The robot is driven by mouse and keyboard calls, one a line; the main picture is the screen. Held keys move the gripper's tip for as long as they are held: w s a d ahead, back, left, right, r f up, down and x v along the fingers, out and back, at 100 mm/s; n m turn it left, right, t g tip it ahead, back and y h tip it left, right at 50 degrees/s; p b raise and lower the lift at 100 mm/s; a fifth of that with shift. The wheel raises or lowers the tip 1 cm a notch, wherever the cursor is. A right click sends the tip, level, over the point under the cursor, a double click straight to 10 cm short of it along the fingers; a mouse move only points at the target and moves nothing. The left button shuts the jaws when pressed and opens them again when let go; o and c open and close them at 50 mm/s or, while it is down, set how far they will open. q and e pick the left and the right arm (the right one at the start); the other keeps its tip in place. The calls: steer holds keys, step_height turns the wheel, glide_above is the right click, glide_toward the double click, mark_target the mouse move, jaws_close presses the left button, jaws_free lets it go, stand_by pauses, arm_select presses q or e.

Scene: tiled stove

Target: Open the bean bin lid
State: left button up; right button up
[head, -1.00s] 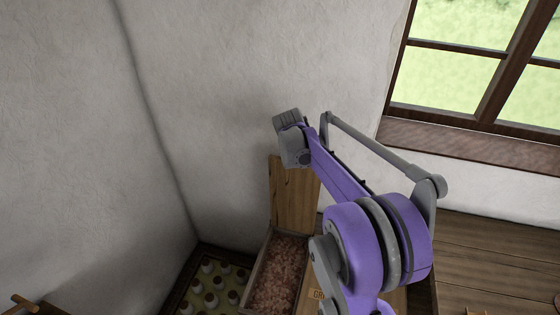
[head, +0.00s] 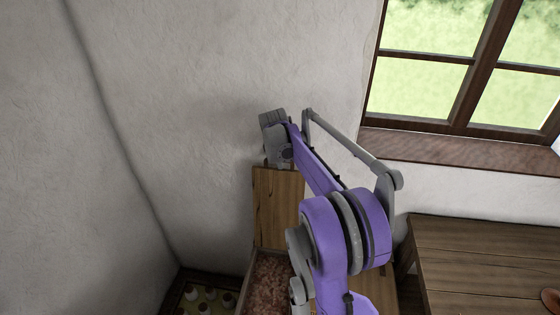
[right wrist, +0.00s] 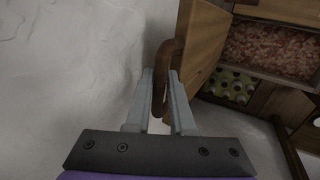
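The wooden bin lid (head: 276,208) stands upright near the wall in the head view, above an open bin full of small pinkish-brown pieces (head: 268,280). In the right wrist view the lid (right wrist: 203,40) is at the upper middle, with a curved brown handle (right wrist: 160,103) on its face. My right gripper (right wrist: 160,75) has one finger on each side of this handle and looks closed on it. In the head view my right gripper (head: 276,150) is at the lid's top edge, its fingertips hidden. My left gripper is not in view.
A compartment with several pale round-topped things (head: 206,298) lies left of the open bin. A wooden table (head: 480,260) stands at the right below the window sill (head: 450,150). The plaster wall (head: 190,120) is close behind the lid and gripper.

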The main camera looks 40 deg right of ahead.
steer(key=shift+o, duration=0.7)
steer(key=shift+a, duration=0.1)
steer(key=v, duration=1.1)
steer(key=s+a+f+m+t+y, duration=0.15)
steer(key=s+a, duration=0.25)
steer(key=a, duration=0.7)
steer(key=s+a+f+m+y, duration=0.1)
steer(key=s+a+f+m, duration=0.2)
steer(key=s+a+f, duration=0.3)
steer(key=s+a+f+m+t+y, duration=0.1)
steer(key=s+a+f+m, duration=0.2)
steer(key=s+a+f, duration=0.4)
steer(key=s+a, duration=0.5)
steer(key=shift+a+f, duration=0.35)
